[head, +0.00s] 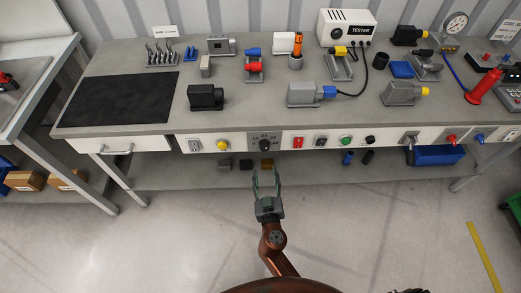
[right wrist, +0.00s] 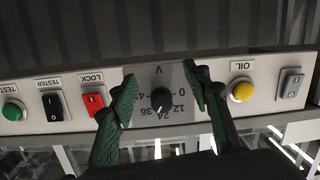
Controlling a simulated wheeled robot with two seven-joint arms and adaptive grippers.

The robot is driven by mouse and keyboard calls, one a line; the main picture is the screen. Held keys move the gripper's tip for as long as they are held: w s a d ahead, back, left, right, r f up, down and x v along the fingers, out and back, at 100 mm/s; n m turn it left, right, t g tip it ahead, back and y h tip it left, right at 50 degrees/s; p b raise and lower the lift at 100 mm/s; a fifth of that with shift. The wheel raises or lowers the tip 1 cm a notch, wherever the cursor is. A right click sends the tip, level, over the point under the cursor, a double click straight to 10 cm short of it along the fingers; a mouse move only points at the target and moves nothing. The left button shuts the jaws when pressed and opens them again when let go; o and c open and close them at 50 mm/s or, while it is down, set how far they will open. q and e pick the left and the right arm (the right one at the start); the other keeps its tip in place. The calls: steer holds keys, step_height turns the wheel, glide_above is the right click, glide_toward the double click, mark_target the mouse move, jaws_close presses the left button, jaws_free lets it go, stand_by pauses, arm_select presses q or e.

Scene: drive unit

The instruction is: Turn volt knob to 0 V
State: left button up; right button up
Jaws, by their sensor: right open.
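The volt knob (head: 267,145) is a black round knob on the white front panel of the bench. In the right wrist view the knob (right wrist: 161,100) appears upside down, with a V mark and a scale with 0, 12, 24 and 36 around it. Its exact setting is too small to read. My right gripper (head: 266,172) is open and empty in front of the panel, below the knob in the head view. In the right wrist view its green fingers (right wrist: 161,84) stand apart on either side of the knob, with no clear contact. My left gripper is not in view.
A yellow OIL button (right wrist: 242,91) and a red LOCK switch (right wrist: 93,102) flank the knob. More switches and a drawer (head: 118,147) line the panel. The bench top (head: 160,115) holds a tester (head: 346,27) and several fixtures. The floor before the bench is clear.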

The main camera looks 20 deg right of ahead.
steer(key=m+t+h, duration=0.1)
glide_toward(265, 150)
steer(key=w, duration=0.3)
steer(key=x, duration=0.7)
steer(key=shift+d+r+b, duration=0.1)
steer(key=shift+d+b, duration=0.2)
steer(key=shift+b, duration=0.05)
steer(key=shift+s, duration=0.1)
steer(key=c, duration=1.2)
